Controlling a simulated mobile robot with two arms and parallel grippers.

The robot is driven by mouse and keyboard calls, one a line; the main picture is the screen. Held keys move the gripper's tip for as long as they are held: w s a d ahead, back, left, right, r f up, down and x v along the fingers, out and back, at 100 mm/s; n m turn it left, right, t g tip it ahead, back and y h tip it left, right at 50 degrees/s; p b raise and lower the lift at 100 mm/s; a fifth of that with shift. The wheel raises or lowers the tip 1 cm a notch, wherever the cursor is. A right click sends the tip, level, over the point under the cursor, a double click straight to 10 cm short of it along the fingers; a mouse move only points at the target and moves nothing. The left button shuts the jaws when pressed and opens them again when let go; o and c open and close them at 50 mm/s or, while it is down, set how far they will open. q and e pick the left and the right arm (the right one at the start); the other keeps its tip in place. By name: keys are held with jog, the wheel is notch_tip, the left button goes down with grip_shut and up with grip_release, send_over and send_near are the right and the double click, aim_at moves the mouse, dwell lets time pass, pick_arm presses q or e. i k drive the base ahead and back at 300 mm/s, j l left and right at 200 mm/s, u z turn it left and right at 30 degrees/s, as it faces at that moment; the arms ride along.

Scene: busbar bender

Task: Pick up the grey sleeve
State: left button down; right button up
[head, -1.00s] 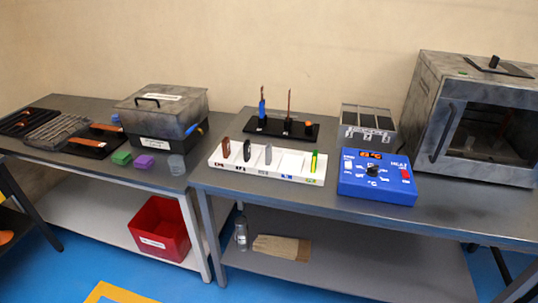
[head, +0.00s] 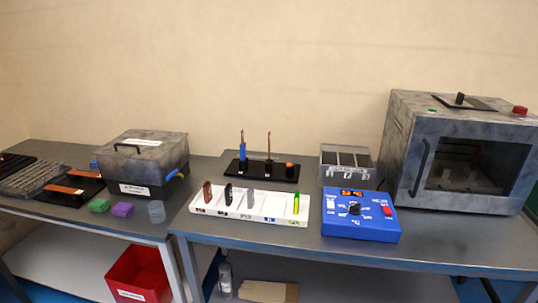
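The grey sleeve (head: 250,199) stands upright in a white slotted tray (head: 272,213) on the right-hand bench. It is third from the left in the row. A brown sleeve (head: 207,193) and a black sleeve (head: 228,194) stand to its left. A green-yellow sleeve (head: 296,203) stands at the tray's right end, with an empty slot between it and the grey one. Neither of my grippers is in view.
A black stand (head: 262,171) with upright bars is behind the tray. A blue heat controller (head: 361,222) and a grey compartment box (head: 346,163) are to the right, then a large oven (head: 462,150). A lidded grey box (head: 145,160) is on the left bench.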

aim_at(251, 197)
jog(key=i+l, duration=0.35)
jog(key=i, duration=0.25)
jog(key=i+l+u, duration=0.1)
jog(key=i+l, duration=0.3)
jog(key=i, duration=0.15)
